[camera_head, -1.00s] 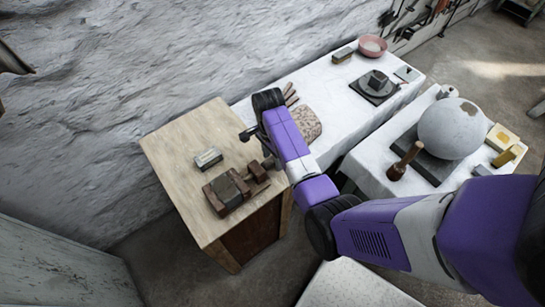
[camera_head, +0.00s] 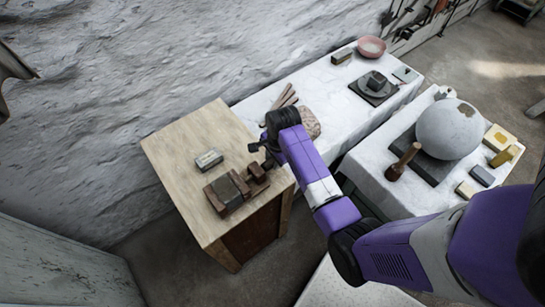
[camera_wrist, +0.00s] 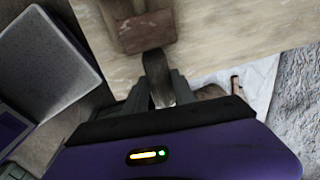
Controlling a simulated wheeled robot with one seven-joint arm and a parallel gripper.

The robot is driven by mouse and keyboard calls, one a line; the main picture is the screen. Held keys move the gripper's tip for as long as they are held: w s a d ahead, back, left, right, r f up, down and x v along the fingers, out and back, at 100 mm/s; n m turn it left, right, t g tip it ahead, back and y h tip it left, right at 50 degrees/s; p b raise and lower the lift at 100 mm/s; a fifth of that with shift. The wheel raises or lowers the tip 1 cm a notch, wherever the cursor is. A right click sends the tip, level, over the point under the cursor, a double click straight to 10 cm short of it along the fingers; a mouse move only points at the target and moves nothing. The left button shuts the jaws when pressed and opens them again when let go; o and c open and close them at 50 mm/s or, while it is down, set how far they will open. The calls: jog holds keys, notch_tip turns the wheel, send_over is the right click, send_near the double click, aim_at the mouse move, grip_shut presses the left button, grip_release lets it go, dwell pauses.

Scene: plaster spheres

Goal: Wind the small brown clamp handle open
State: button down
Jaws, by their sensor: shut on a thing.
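The clamp (camera_head: 216,200) is a dark brown wooden one with a grey block between its jaws, on the wooden bench top near its front right edge. A smaller brown end block (camera_head: 258,173) sits at its right end, and its brown wood also shows at the top of the wrist view (camera_wrist: 147,32). The small brown handle (camera_wrist: 157,75) projects from it toward my gripper (camera_wrist: 160,95). My gripper is shut on the handle, with a finger on each side. In the head view my wrist and gripper (camera_head: 264,156) largely hide the handle.
A small pale-topped box (camera_head: 209,160) lies on the bench behind the clamp. A cloth-covered table holds wooden sticks (camera_head: 285,97), a mottled lump and a pink bowl (camera_head: 371,47). A large plaster sphere (camera_head: 449,129) and a mallet stand right. The left bench top is clear.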

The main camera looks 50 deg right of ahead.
jog(key=shift+s+f+t+h, duration=0.1)
jog(key=shift+s+t+h, duration=0.25)
jog(key=shift+t, duration=0.55)
jog(key=t, duration=0.1)
jog(key=t+b, duration=0.1)
jog(key=shift+s+a+f+t+h+b, duration=0.15)
jog(key=shift+f+t+h+b, duration=0.15)
jog(key=shift+t+h, duration=0.1)
jog(key=t+b, duration=0.2)
jog(key=b, duration=0.1)
jog(key=t+h+b, duration=0.1)
jog(key=b, duration=0.1)
jog(key=shift+s+f+t+b, duration=0.2)
jog(key=shift+f+t+b, duration=0.15)
jog(key=shift+t+b, duration=0.05)
jog(key=t+b, duration=0.2)
jog(key=b, duration=0.3)
jog(key=shift+f+h, duration=0.15)
jog(key=shift+h, duration=0.2)
jog(key=t+b, duration=0.1)
jog(key=b, duration=0.3)
jog(key=t+b, duration=0.2)
jog(key=b, duration=0.3)
jog(key=shift+a+f+h, duration=0.1)
jog(key=shift+f+h, duration=0.2)
jog(key=shift+h, duration=0.1)
jog(key=t+b, duration=0.1)
jog(key=b, duration=0.3)
jog(key=shift+t+b, duration=0.3)
jog(key=shift+b, duration=0.6)
